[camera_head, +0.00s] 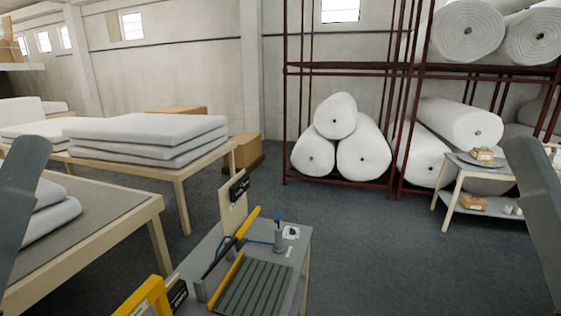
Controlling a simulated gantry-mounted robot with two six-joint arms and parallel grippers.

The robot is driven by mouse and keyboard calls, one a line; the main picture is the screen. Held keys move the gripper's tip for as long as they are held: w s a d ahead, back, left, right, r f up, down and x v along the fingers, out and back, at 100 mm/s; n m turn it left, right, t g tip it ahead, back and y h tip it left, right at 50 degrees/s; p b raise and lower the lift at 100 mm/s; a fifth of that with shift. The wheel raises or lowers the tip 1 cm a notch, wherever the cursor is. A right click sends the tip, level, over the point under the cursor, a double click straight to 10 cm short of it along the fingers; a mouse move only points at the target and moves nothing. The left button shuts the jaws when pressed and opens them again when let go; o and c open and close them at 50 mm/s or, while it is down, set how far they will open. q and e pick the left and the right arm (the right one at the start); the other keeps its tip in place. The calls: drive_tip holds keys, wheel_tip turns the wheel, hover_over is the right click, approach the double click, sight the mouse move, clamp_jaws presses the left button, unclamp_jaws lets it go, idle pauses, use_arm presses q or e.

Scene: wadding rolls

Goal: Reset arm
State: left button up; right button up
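My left arm (22,200) shows as a grey link at the left edge, and my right arm (543,200) as a grey link at the right edge. Both stand apart, clear of the middle of the view. Neither gripper's fingertips can be seen. White wadding rolls (364,147) lie stacked in a pile of three on the floor in the dark red rack (345,69). More wadding rolls (467,30) lie on the rack's upper shelf at the right.
A small grey table (305,262) with a yellow-handled tool and a ribbed green plate stands front centre. Wooden tables (130,230) with white pads (150,135) stand left. A small shelf table (447,200) with boxes stands right. The dark floor (380,260) between is clear.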

wheel_tip(320, 180, up, 14)
drive_tip(key=p, duration=1.1)
drive_tip(key=shift+p, duration=0.4)
drive_tip(key=shift+f, duration=0.1)
wheel_tip(320, 180, down, 37)
drive_tip(key=b, duration=3.7)
